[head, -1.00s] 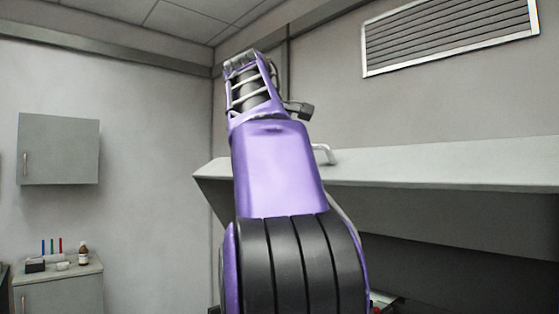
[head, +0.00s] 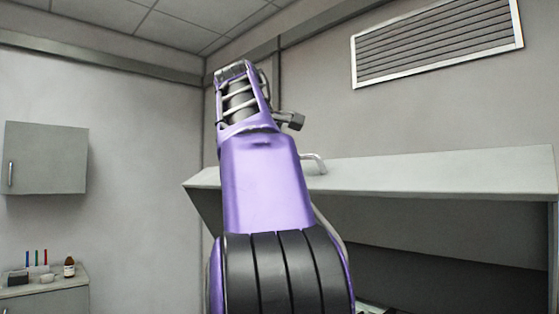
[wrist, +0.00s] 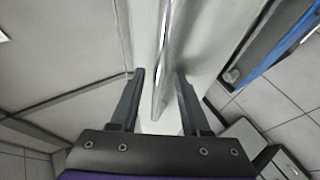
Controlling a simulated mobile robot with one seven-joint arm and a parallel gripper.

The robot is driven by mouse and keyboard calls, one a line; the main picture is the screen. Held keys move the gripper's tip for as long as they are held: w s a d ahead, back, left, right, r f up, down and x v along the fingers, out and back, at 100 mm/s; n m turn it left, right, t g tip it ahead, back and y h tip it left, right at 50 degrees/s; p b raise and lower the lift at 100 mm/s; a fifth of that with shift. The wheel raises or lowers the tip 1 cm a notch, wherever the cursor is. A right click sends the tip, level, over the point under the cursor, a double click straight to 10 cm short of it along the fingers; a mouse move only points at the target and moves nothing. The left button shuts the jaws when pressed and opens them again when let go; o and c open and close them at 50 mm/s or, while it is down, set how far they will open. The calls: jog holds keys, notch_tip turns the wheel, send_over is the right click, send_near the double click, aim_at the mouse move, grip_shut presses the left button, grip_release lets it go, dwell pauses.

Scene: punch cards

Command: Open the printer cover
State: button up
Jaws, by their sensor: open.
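The printer cover (head: 440,166) is a wide light grey panel, raised, with a dark space beneath it in the head view. A pale bar handle (head: 317,158) stands on its top, partly hidden by my purple arm. In the wrist view the handle (wrist: 163,60) is a shiny bar running between the two dark fingers of my gripper (wrist: 160,75). The fingers are apart, with a gap on both sides of the bar. How deep the bar sits between them is unclear. The head view does not show the fingers clearly.
A grey wall cabinet (head: 46,158) hangs at the left, above a low cabinet (head: 45,298) with a brown bottle (head: 69,267) and coloured sticks. A louvred vent (head: 437,43) is high on the wall.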

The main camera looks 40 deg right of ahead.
jog(key=v, duration=1.2)
